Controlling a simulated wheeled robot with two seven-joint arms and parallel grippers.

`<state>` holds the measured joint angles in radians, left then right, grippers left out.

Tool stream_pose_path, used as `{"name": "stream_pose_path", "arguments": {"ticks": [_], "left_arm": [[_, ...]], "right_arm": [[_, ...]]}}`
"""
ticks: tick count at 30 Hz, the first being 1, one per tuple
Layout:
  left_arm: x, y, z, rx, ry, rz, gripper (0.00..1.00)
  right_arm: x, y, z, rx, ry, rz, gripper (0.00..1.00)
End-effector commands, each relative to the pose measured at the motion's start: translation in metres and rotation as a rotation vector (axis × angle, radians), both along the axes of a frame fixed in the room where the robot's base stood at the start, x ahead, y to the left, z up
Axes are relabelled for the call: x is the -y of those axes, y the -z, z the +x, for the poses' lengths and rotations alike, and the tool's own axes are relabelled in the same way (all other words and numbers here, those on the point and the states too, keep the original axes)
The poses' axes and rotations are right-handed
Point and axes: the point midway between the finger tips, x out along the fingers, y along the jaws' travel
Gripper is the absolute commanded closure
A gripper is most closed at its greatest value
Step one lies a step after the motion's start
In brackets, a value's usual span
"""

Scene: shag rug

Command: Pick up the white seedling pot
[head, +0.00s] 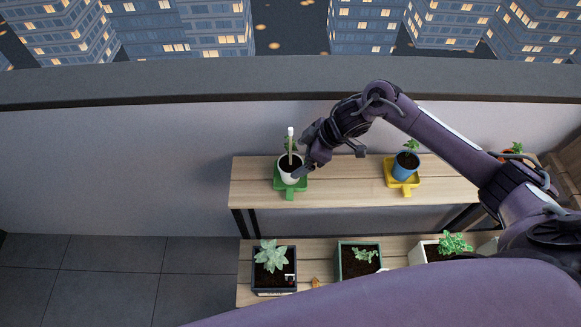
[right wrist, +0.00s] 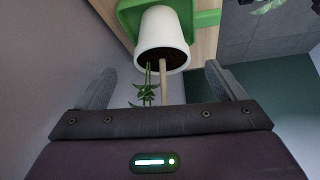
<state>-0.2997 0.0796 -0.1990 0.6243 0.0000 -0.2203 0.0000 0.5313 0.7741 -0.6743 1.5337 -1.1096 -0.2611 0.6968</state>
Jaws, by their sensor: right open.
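The white seedling pot (head: 290,170) stands on a green tray (head: 291,194) at the left end of the upper shelf. It holds dark soil, a small green plant and a thin upright stake with a white top (head: 290,133). My right gripper (head: 304,174) is at the pot's right side in the head view. In the right wrist view, the white pot (right wrist: 162,40) is ahead of the open fingers (right wrist: 162,85), with the stake and plant reaching back between them. The fingers appear apart from the pot. My left gripper is not in view.
A blue pot (head: 405,165) stands on a yellow tray (head: 403,183) farther right on the upper shelf (head: 340,185). An orange pot is partly hidden at the far right. Several planters, including a dark one (head: 273,270), stand on the lower shelf. A wall (head: 120,150) runs behind.

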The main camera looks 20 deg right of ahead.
Motion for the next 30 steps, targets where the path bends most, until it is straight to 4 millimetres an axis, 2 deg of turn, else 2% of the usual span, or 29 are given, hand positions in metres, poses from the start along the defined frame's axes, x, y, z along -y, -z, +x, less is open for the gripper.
{"name": "stream_pose_path", "arguments": {"ticks": [2, 6, 15, 27, 30], "left_arm": [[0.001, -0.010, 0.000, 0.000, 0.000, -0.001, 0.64], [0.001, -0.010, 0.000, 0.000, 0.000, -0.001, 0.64], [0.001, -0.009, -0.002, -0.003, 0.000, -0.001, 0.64], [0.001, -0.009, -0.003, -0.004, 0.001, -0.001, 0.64], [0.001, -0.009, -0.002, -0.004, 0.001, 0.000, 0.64]], "right_arm": [[-0.009, 0.008, 0.000, -0.005, 0.000, 0.003, 0.10], [-0.016, 0.023, 0.005, -0.003, 0.000, 0.003, 0.10], [-0.017, 0.028, 0.007, -0.001, -0.001, 0.000, 0.11], [-0.017, 0.028, 0.006, -0.001, -0.001, 0.000, 0.63], [-0.017, 0.027, 0.007, 0.001, -0.001, 0.002, 0.63]]}}
